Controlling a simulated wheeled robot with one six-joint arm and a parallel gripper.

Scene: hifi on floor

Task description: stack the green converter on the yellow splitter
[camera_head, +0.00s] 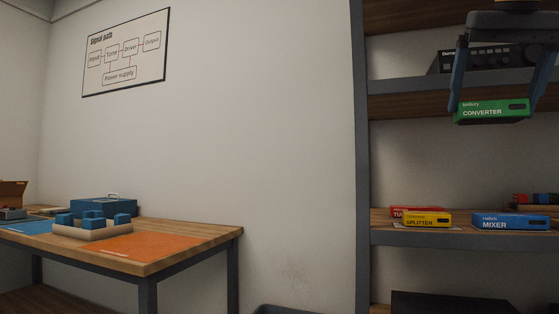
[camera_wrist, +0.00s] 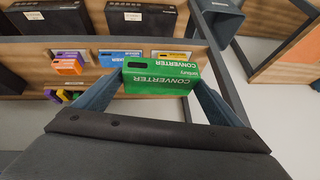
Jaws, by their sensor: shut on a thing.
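The green converter (camera_head: 493,112) is held between the two fingers of my gripper (camera_head: 500,100), in front of the shelf unit and above the shelf with the boxes. In the wrist view the green converter (camera_wrist: 162,75) sits between the fingertips of my gripper (camera_wrist: 160,90). The yellow splitter (camera_head: 427,219) lies on the shelf lower down and to the left of the converter in the head view. In the wrist view a yellow box edge (camera_wrist: 172,55), likely the splitter, shows partly behind the converter.
A blue mixer box (camera_head: 510,221) stands right of the splitter, and a red box (camera_head: 403,211) sits behind it. A black device (camera_head: 485,60) is on the shelf above. A shelf post (camera_head: 361,150) stands to the left. A wooden table (camera_head: 190,235) is at the left.

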